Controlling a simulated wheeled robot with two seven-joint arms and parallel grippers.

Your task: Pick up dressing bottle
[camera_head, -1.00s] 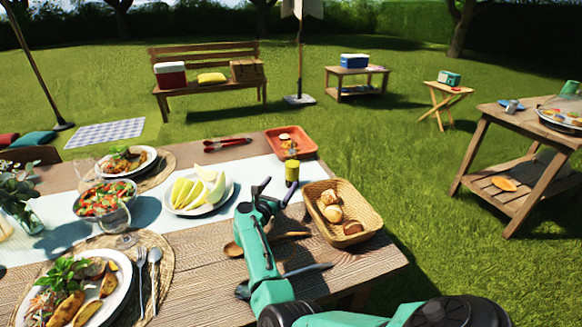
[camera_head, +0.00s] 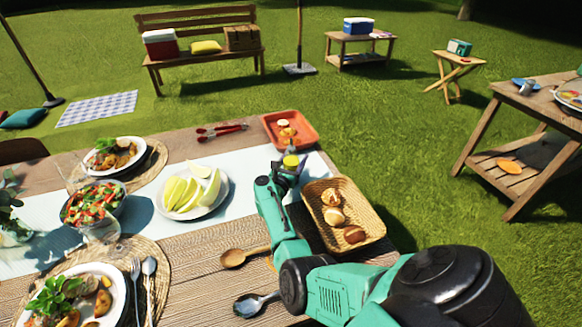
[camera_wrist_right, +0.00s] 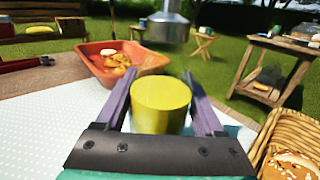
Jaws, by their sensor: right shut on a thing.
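The dressing bottle (camera_head: 291,160) is a small yellow cylinder beside the orange tray, on the far side of the bread basket. My right gripper (camera_head: 287,168) is at it and partly covers it. In the right wrist view the yellow bottle (camera_wrist_right: 161,104) is upright between the two purple-grey fingers of the right gripper (camera_wrist_right: 161,88), which is shut on it. The bottle's lower part is hidden behind the gripper body. I cannot tell whether its base touches the table. My left gripper is not in view.
The orange tray (camera_head: 305,140) lies just behind the bottle. The bread basket (camera_head: 366,241) is close beside my right arm. A plate of melon slices (camera_head: 219,200) is to the left. A wooden spoon (camera_head: 233,258) lies near my forearm. Red tongs (camera_head: 221,130) lie further back.

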